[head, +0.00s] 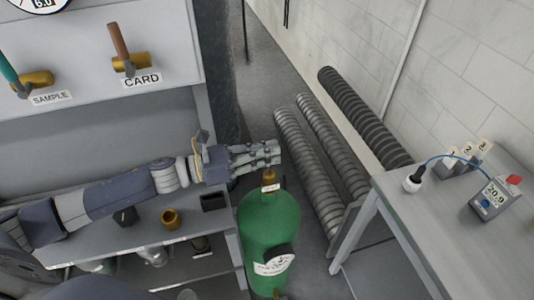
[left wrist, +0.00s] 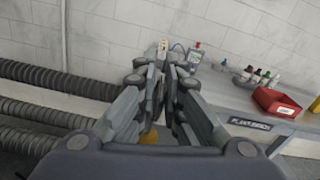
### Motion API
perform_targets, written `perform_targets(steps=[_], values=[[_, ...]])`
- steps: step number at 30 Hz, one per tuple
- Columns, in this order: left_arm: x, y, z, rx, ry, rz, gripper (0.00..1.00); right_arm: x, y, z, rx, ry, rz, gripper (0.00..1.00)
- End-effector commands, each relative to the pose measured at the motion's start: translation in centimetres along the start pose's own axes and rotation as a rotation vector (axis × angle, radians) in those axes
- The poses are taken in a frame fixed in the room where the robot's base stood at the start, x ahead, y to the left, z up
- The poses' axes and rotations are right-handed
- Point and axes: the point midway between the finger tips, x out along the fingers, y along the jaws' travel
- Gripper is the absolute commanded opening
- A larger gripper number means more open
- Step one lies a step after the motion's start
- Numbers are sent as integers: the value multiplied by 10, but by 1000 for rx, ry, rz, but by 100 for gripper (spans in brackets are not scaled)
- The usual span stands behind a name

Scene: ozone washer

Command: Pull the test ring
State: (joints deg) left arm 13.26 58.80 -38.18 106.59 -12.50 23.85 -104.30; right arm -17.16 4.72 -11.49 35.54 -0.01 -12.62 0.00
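A green gas cylinder (head: 269,232) stands upright on the floor between the shelf unit and the bench. A brass fitting (head: 268,178) with a small white tag tops it. My left gripper (head: 277,154) is level, just above and at this fitting in the head view. In the left wrist view my left gripper (left wrist: 166,72) has its fingers close together, with a narrow gap. A bit of brass (left wrist: 148,137) shows below the fingers. I cannot make out a test ring; the fingers may hide it. Whether they hold anything is unclear. My right gripper is not in view.
Ribbed hoses (head: 330,155) lie along the wall behind the cylinder. A grey bench (head: 440,235) with a meter (head: 494,199) stands at the right. A shelf (head: 140,240) lies under my left arm; handles labelled SAMPLE and CARD (head: 130,64) are above. A red bin (left wrist: 276,103) sits on the bench.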

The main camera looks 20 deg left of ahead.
Motion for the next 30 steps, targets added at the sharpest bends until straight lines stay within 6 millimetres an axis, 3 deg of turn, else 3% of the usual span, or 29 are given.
perform_targets(steps=[1,3,16,30], values=[[1,-3,2,-6,-6,-9,17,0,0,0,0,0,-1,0],[1,-3,2,-5,-5,-9,27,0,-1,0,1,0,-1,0],[-5,-1,0,-3,-1,-2,27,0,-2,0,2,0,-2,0],[-61,-2,-1,-4,1,-3,27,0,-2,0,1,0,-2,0]])
